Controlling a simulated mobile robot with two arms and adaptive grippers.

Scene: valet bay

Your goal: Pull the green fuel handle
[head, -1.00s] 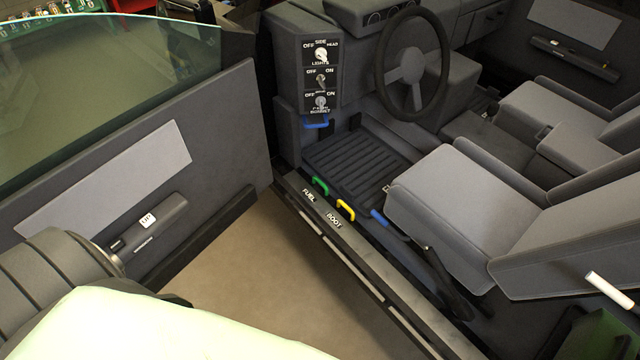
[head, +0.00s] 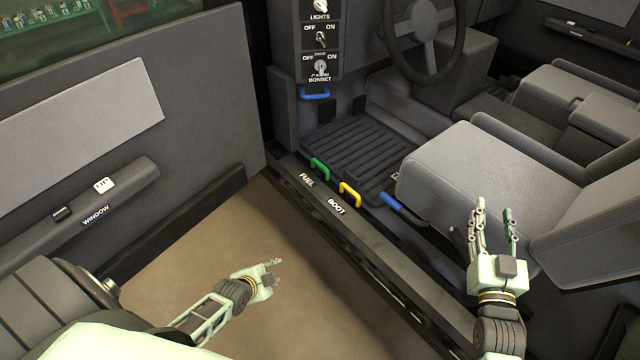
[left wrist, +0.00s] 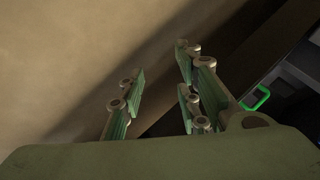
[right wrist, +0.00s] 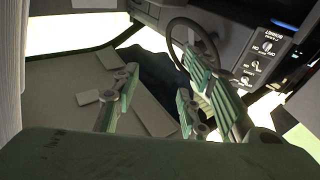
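The green fuel handle (head: 320,168) is a small loop on the door sill, beside the printed word FUEL. It also shows at the right of the left wrist view (left wrist: 257,97), apart from the fingers. My left gripper (head: 275,271) is open and empty above the floor, outside the sill, below and left of the handle. My right gripper (head: 494,222) is open and empty in front of the driver's seat, well right of the handle. Nothing covers the handle in the head view.
A yellow boot handle (head: 350,193) sits close beside the green one, with a blue lever (head: 392,202) further right. A blue bonnet handle (head: 314,92) hangs below the switch panel. The open door (head: 120,150) stands at left. The floor (head: 320,310) between is clear.

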